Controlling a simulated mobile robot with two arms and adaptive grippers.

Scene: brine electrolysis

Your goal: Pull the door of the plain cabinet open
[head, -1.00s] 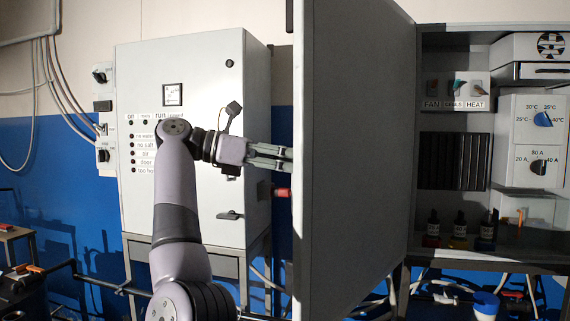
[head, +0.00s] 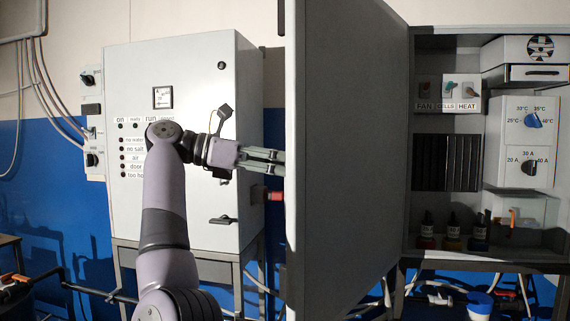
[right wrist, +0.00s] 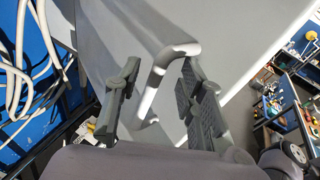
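The plain cabinet (head: 420,200) is on the right in the head view. Its door (head: 345,150) stands wide open, swung out towards me, with its inner face showing. My right gripper (head: 283,162) is at the door's outer side, its fingertips by the door's front edge. In the right wrist view, the bar handle (right wrist: 150,95) on the door's outer face (right wrist: 225,40) lies between the fingers of my right gripper (right wrist: 160,65). The fingers stand apart, with a gap beside the bar. My left gripper is not in view.
Another grey cabinet (head: 180,75) with indicator lights stands to the left, behind my right arm. Inside the open cabinet are switches, dial boxes (head: 525,140) and small bottles (head: 453,232). Cables and a blue tub (head: 480,303) are below it. The right wrist view shows a cluttered bench (right wrist: 285,105).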

